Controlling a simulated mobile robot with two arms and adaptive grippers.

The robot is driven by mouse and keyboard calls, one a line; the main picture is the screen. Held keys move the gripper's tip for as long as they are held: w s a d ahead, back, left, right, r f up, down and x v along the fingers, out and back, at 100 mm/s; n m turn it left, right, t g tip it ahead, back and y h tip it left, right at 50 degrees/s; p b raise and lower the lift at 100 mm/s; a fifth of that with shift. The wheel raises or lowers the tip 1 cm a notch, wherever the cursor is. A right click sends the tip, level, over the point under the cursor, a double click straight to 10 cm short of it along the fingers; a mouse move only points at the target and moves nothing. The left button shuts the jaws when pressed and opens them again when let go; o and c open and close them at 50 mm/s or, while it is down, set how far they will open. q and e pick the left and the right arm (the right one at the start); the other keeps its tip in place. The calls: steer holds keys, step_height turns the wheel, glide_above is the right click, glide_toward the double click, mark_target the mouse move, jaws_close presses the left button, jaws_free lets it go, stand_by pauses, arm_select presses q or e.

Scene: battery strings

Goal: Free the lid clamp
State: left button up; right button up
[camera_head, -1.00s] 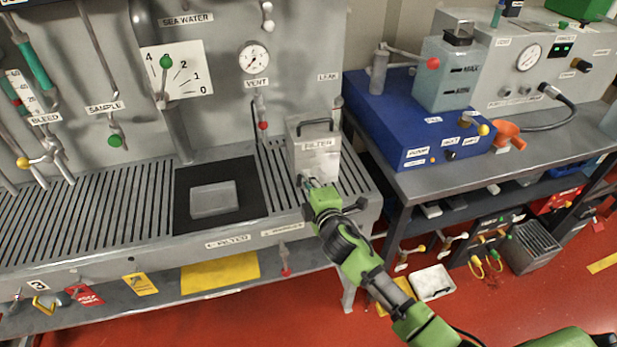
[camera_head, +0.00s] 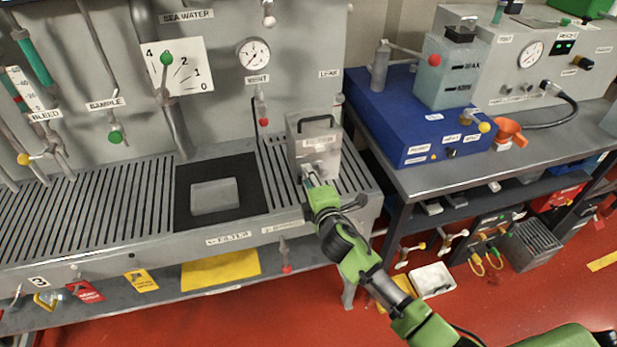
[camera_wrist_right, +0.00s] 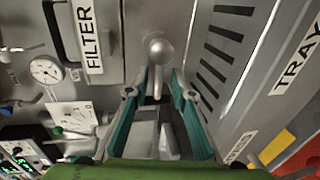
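The grey box labelled FILTER (camera_head: 322,152), with a dark handle on its top, stands at the right end of the slatted bench. It also shows in the right wrist view (camera_wrist_right: 105,62). A silver lever with a round knob (camera_wrist_right: 156,48), apparently the lid clamp, sticks out beside the box. My right gripper (camera_head: 311,181) is at the front of the box. In the right wrist view its teal-padded fingers (camera_wrist_right: 158,92) are apart, one on each side of the lever's line. Whether either finger touches the lever cannot be told. My left gripper is not in view.
A black recess with a grey block (camera_head: 214,196) lies left of the box on the slatted bench (camera_head: 90,205). A red-tipped vent lever (camera_head: 262,110) hangs on the panel behind. A blue unit (camera_head: 400,130) stands on the right table.

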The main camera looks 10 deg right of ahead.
steer(key=s+r, duration=0.2)
steer(key=s, duration=0.9)
steer(key=shift+s+d+r, duration=0.2)
steer(key=shift+s, duration=0.2)
